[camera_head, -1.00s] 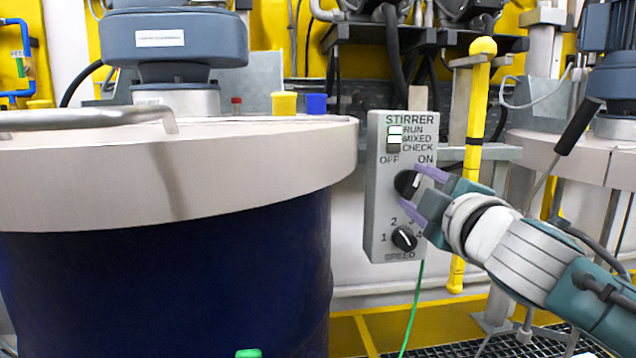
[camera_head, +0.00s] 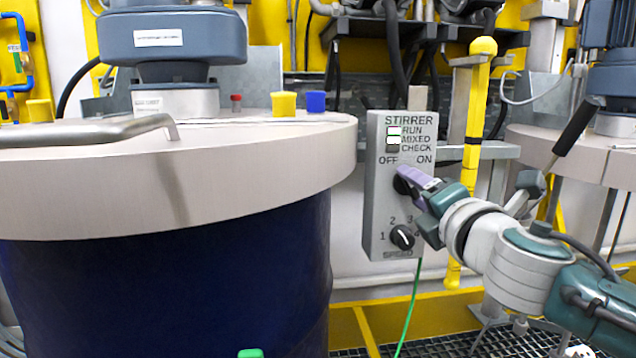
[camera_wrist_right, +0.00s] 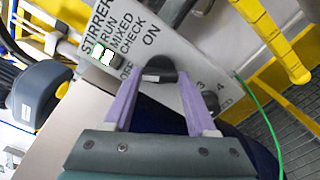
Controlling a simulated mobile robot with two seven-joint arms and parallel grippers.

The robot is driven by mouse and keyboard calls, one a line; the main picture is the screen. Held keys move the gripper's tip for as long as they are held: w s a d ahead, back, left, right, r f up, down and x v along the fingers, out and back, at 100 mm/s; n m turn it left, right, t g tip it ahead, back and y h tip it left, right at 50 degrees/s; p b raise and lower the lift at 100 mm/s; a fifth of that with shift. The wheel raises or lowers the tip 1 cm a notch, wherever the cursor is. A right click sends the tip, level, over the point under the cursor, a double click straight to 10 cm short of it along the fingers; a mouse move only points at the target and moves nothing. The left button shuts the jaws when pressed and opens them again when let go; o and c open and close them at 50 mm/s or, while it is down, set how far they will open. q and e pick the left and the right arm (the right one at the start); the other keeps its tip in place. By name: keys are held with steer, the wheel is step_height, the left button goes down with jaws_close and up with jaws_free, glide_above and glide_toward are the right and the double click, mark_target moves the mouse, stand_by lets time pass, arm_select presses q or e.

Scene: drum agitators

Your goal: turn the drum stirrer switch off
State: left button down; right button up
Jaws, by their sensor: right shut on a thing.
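The grey stirrer control box (camera_head: 381,218) stands right of the drum, with RUN, MIXED and CHECK lamps (camera_head: 394,138) at its top. RUN and MIXED look light, CHECK looks dark. The black OFF/ON switch knob (camera_wrist_right: 158,68) sits below the lamps. My right gripper (camera_head: 409,180) is shut on this knob; its purple fingers lie on either side of it in the wrist view (camera_wrist_right: 155,88). In the head view the fingers hide most of the knob, so its pointing direction is unclear there. The speed knob (camera_head: 402,237) is below, clear of the fingers. My left gripper is not in view.
The large blue drum (camera_head: 170,285) with its pale lid (camera_head: 260,150) and motor (camera_head: 175,40) fills the left. A yellow post (camera_head: 473,140) stands behind the box on the right. A green cable (camera_head: 411,305) hangs below the box.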

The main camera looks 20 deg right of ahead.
steer(key=shift+n, duration=0.9)
steer(key=o, duration=1.4)
steer(key=shift+c, duration=0.2)
